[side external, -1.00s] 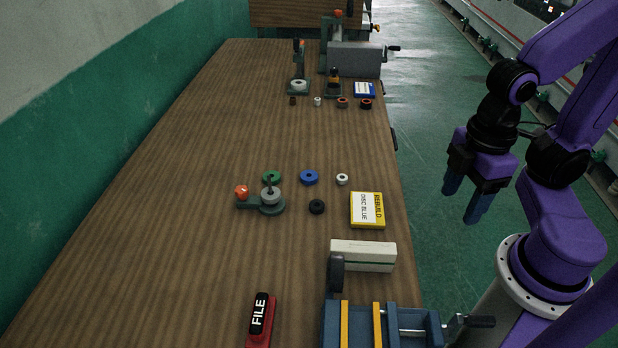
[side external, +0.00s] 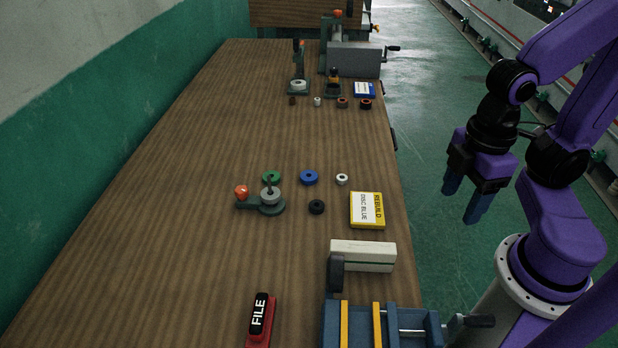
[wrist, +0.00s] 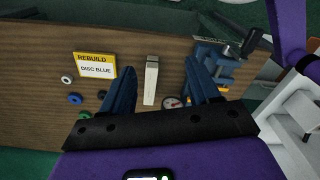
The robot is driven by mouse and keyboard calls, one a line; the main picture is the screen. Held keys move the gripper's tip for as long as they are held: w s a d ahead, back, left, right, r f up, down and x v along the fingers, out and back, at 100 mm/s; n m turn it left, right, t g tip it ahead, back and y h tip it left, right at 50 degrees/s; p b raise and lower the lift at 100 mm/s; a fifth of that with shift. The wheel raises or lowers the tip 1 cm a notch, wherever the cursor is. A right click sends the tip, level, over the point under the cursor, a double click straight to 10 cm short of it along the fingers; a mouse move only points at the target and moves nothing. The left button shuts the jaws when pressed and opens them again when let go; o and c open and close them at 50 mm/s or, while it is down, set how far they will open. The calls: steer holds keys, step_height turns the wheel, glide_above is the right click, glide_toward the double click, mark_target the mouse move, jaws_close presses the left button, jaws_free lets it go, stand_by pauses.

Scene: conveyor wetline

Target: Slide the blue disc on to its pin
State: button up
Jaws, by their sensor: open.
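The blue disc (side external: 309,177) lies flat on the wooden bench, with a hole in its middle. It also shows in the wrist view (wrist: 75,98). A small fixture (side external: 262,199) with an orange knob stands to its lower left. Its upright pin (side external: 269,182) rises through a grey round part. My gripper (side external: 462,208) is open and empty, off the right edge of the bench and apart from the disc. Its two blue fingers also show in the wrist view (wrist: 160,85). A yellow box (side external: 367,210) labelled "REBUILD DISC BLUE" lies to the right of the fixture.
A green disc (side external: 271,177), a white ring (side external: 342,179) and a black ring (side external: 317,207) lie close around the blue disc. A pale block (side external: 363,255), a blue vise (side external: 385,325) and a red file holder (side external: 260,322) are nearer. The bench's left side is clear.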

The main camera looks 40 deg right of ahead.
steer(key=shift+o, duration=1.3)
steer(key=shift+w, duration=0.1)
steer(key=w+a+r, duration=0.2)
steer(key=w+a, duration=0.3)
steer(key=w, duration=0.5)
steer(key=n, duration=0.3)
glide_above(309, 170)
steer(key=s+a, duration=0.2)
step_height(309, 170, down, 4)
step_height(309, 170, down, 10)
steer(key=shift+w+d+f, duration=0.1)
steer(key=shift+f, duration=0.05)
steer(key=shift+w+d+f, duration=0.1)
steer(key=shift+f, duration=1.55)
steer(key=shift+w+d+f, duration=0.1)
steer(key=shift+f, duration=1.55)
